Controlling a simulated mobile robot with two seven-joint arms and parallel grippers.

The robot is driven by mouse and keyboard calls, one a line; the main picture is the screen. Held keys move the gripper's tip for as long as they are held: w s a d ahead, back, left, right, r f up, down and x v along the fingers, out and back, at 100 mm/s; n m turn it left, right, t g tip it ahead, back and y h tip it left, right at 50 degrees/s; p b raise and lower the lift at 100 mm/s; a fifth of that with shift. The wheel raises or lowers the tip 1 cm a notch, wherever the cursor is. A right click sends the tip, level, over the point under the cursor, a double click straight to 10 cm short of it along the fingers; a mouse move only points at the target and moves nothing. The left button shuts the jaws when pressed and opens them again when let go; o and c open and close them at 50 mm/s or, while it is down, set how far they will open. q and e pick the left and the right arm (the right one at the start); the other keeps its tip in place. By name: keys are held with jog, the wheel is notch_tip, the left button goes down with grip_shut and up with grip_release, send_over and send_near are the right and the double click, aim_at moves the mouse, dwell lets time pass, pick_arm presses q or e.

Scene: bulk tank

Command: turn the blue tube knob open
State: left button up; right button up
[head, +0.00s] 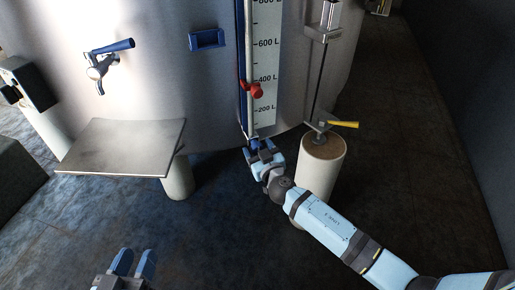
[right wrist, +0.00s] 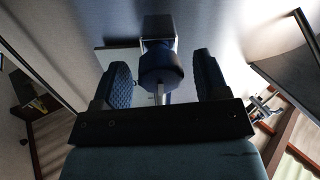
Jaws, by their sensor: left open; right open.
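The blue tube knob (right wrist: 161,66) is dark blue and sits between the two fingers of my right gripper (right wrist: 165,82) in the right wrist view, with a gap on each side. A thin stem shows below it. In the head view my right gripper (head: 263,150) is at the lower end of the level tube (head: 242,75), low on the tank's front. There the knob is hard to tell from the blue fingers. My right gripper is open around the knob. My left gripper (head: 133,264) is open and empty at the bottom left, away from the tank.
A red clamp (head: 254,91) sits on the tube beside the litre scale (head: 265,60). A blue-handled tap (head: 100,68) and a metal shelf (head: 125,146) are to the left. A yellow-handled valve (head: 341,124) on a pale post (head: 320,165) stands close right of my right gripper.

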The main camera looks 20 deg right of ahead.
jog(key=shift+w, duration=0.3)
jog(key=c, duration=0.9)
